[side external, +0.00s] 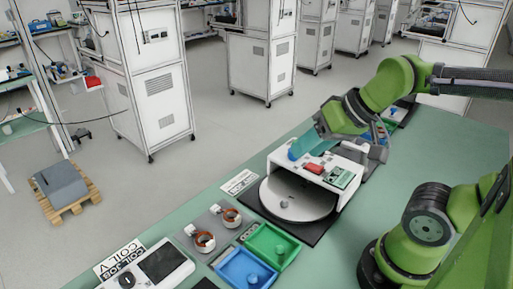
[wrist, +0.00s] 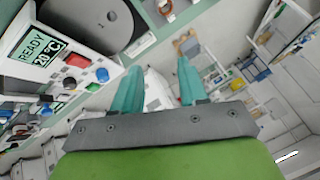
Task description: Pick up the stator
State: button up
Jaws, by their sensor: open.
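Two stator-like rings with orange-copper windings stand on a grey plate at the front left of the bench: one nearer (side external: 204,241) and one farther (side external: 231,216). An orange ring (wrist: 166,10), probably one of them, shows small at the top edge of the wrist view. My gripper (side external: 303,146) is above the white machine, away from the rings. In the wrist view its two teal fingers (wrist: 159,68) are spread apart with nothing between them.
The white machine (side external: 318,160) with a round grey disc (side external: 298,200) lies between my gripper and the rings; its READY display (wrist: 38,50) shows in the wrist view. A green tray (side external: 285,242), a blue tray (side external: 232,281) and a control box (side external: 150,272) are near the rings.

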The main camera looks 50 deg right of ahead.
jog(key=o, duration=0.7)
jog(key=n+g+h, duration=0.2)
jog(key=n+g, duration=0.5)
jog(key=n, duration=0.5)
send_over(232, 214)
jog(key=s+a, duration=0.1)
notch_tip(232, 214, down, 8)
jog(key=f, duration=1.5)
jog(key=shift+s+a+f, duration=0.1)
jog(key=shift+s+f, duration=0.1)
jog(key=shift+f, duration=0.15)
